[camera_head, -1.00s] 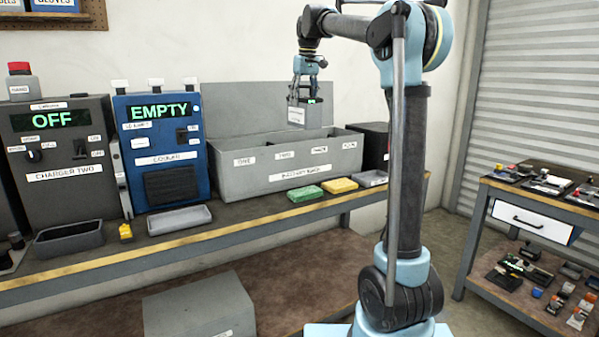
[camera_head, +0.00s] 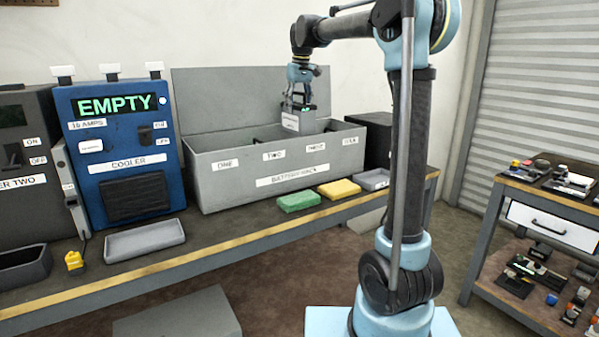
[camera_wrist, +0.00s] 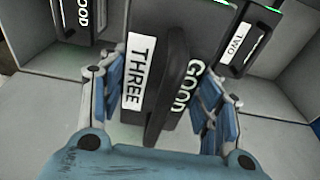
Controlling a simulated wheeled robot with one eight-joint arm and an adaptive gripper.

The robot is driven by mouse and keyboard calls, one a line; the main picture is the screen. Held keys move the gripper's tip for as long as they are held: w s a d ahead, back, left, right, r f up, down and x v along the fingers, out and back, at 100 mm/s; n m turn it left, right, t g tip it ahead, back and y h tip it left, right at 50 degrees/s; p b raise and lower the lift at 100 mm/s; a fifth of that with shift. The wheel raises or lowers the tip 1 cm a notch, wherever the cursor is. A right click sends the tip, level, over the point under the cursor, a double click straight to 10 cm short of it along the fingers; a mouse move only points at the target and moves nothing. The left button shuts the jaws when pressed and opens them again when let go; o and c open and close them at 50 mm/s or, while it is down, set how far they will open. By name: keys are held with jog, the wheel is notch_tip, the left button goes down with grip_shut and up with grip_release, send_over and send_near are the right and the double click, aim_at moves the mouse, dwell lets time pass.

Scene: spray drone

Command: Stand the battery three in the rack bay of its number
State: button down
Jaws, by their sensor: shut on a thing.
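How deep the battery's lower end sits is unclear.
In the wrist view a battery marked TWO (camera_wrist: 231,45) stands at right and another marked GOOD (camera_wrist: 82,14) at upper left. The rack's raised lid (camera_head: 215,95) is behind. A green block (camera_head: 298,199) and a yellow block (camera_head: 339,188) lie in front. The blue cooler (camera_head: 125,150) is left.

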aim_at(298, 116)
notch_tip(298, 116, down, 4)
jog(key=shift+w+f, duration=0.1)
jog(key=shift+f, duration=0.15)
notch_tip(298, 116, down, 11)
jog(key=shift+f, duration=0.2)
dwell(0.6)
jog(key=c, duration=0.5)
grip_release()
jog(key=shift+d, duration=0.1)
jog(key=r, duration=0.4)
jog(key=s+r, duration=0.1)
jog(key=r, duration=0.3)
jog(key=d+r, duration=0.1)
jog(key=r, duration=0.3)
jog(key=shift+s, duration=0.4)
